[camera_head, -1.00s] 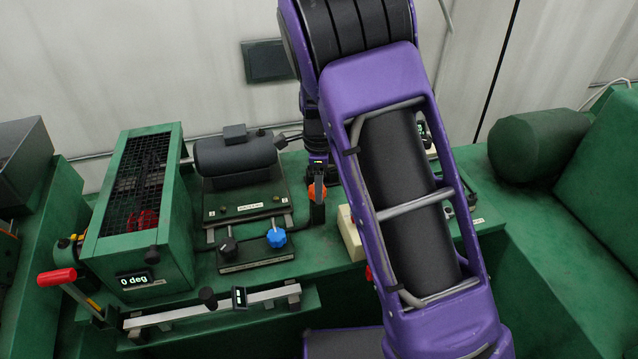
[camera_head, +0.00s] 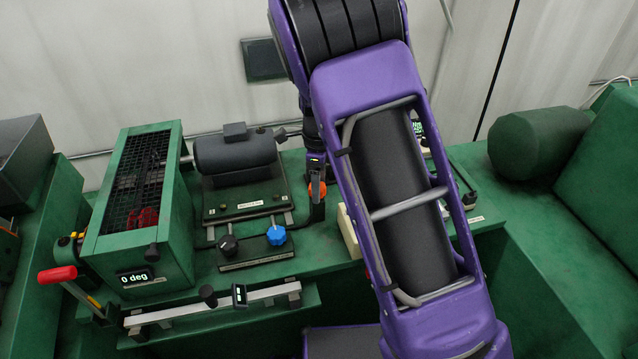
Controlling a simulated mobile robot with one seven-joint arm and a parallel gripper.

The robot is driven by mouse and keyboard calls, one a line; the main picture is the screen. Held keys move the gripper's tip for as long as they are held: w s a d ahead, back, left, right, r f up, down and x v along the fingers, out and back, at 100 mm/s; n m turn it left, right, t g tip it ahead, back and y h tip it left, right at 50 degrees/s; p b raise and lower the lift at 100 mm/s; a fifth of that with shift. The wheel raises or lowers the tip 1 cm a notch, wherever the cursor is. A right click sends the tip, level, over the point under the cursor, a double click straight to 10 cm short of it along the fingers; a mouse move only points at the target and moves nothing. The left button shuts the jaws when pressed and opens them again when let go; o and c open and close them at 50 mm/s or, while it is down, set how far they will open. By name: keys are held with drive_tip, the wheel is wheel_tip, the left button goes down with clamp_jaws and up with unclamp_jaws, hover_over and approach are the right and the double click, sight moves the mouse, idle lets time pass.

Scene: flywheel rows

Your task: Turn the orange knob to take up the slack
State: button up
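The orange knob (camera_head: 317,189) sits at the right of the motor's sliding plate, near the middle of the green bench. A dark upright part covers the middle of the knob, so only its orange edges show. My gripper (camera_head: 316,168) is at the knob, pointing down from above and behind it. The fingertips are small and dark here, and I cannot tell whether they grip the knob or only touch it. The dark grey motor (camera_head: 235,152) lies on its plate, with a blue knob (camera_head: 276,235) and a black knob (camera_head: 228,245) in front.
A green caged box (camera_head: 165,255) reading "0 deg" stands left of the motor. A red-handled lever (camera_head: 58,275) and a metal bar (camera_head: 215,305) are at the front. My purple arm hides much of the bench to the right. A green cylinder (camera_head: 537,145) lies far right.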

drive_tip(key=shift+o, duration=0.8)
wheel_tip(320, 180, up, 17)
drive_tip(key=shift+r, duration=0.2)
